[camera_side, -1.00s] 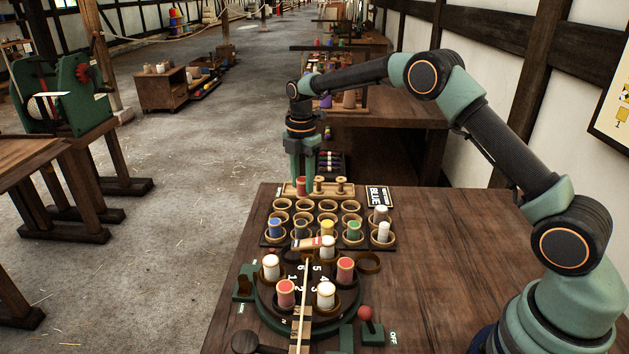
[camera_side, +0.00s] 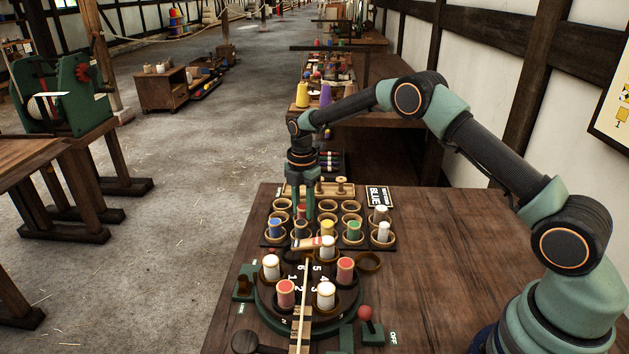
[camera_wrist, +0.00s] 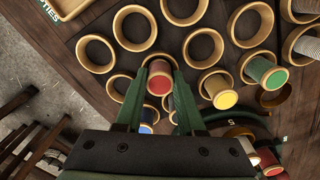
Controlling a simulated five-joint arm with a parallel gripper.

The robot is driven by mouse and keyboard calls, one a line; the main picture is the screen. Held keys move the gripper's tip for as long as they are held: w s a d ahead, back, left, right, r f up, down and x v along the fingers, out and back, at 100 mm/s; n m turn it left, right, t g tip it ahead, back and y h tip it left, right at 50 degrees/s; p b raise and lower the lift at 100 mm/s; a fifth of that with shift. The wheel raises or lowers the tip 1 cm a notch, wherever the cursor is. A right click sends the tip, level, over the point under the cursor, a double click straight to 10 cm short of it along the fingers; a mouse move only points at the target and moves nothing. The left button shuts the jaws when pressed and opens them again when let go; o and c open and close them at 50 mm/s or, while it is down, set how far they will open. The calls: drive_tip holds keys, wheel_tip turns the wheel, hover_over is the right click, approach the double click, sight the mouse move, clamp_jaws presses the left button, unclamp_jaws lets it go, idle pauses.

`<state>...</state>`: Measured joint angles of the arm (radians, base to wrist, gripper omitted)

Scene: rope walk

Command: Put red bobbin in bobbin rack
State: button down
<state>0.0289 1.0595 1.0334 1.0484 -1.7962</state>
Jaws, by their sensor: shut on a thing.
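My gripper (camera_side: 302,212) is shut on the red bobbin (camera_wrist: 158,82), which sits between the fingertips in the wrist view. In the side view the fingers hang over the left part of the bobbin rack (camera_side: 262,242) and mostly hide the bobbin. The rack has rows of wooden ring cups. Empty cups (camera_side: 327,206) lie at its back, and one empty cup (camera_wrist: 110,28) is just beyond the bobbin in the wrist view. Blue, yellow (camera_side: 327,229), green (camera_side: 353,231) and white bobbins stand in other cups. I cannot tell whether the red bobbin is inside a cup or above one.
A round turntable (camera_side: 262,303) with red and white bobbins stands in front of the rack. A lever with a red knob (camera_side: 365,313) is at its right. A wooden tray (camera_side: 292,188) with empty spools lies behind the rack. The right of the table is clear.

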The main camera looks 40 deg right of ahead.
drive_tip(key=c, duration=0.5)
unclamp_jaws()
drive_tip(key=shift+f, duration=0.1)
wheel_tip(320, 180, up, 12)
drive_tip(key=r, duration=0.1)
wheel_tip(320, 180, up, 6)
drive_tip(key=r+m+t, duration=0.1)
drive_tip(key=m, duration=0.3)
hover_over(303, 207)
drive_tip(key=s, duration=0.4)
drive_tip(key=s+r+m+t, duration=0.2)
drive_tip(key=s+r+m, duration=0.35)
drive_tip(key=s, duration=0.25)
drive_tip(key=shift+s+a+f+m+t, duration=0.25)
drive_tip(key=shift+s+f+m+t, duration=0.25)
drive_tip(key=shift+s+m, duration=1.6)
drive_tip(key=shift+s+a+f+m+t, duration=0.2)
drive_tip(key=shift+s+f+m+t, duration=0.2)
drive_tip(key=shift+s+m, duration=1.7)
drive_tip(key=shift+s+a+f+m+t, duration=0.4)
drive_tip(key=shift+s+m, duration=0.75)
drive_tip(key=shift+s, duration=1.85)
